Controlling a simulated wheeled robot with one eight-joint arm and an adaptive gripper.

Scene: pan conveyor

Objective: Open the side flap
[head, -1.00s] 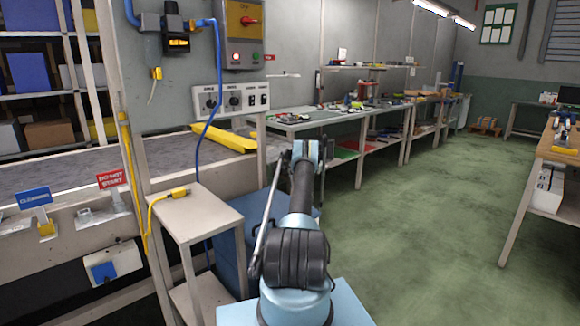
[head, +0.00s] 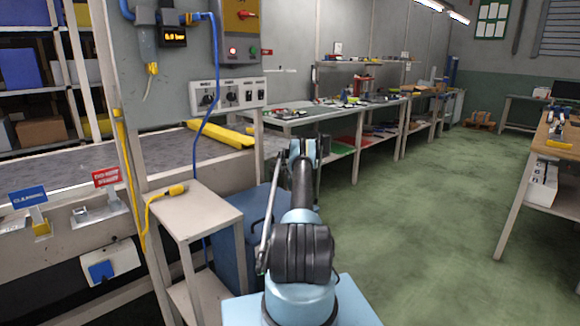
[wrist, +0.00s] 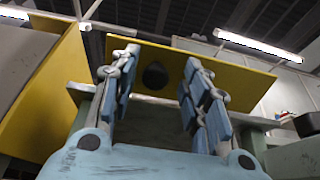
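No part is plainly marked as the side flap, and I cannot tell which one it is. The conveyor side (head: 70,235) runs along the left of the head view. A pale plate with a blue patch (head: 108,264) is low on that side. A yellow bar (head: 222,134) lies at the conveyor's far end. My gripper (head: 303,150) is ahead of my body, right of the conveyor. In the wrist view its two fingers (wrist: 160,95) are apart with nothing between them. A yellow panel with a dark oval hole (wrist: 235,70) shows behind them.
A small pale stand (head: 195,212) with a yellow plug and a blue bin (head: 240,240) stand left of my arm. A control panel (head: 228,95) with knobs, a blue hose (head: 210,120) and signs line the conveyor. Benches (head: 330,112) stand beyond.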

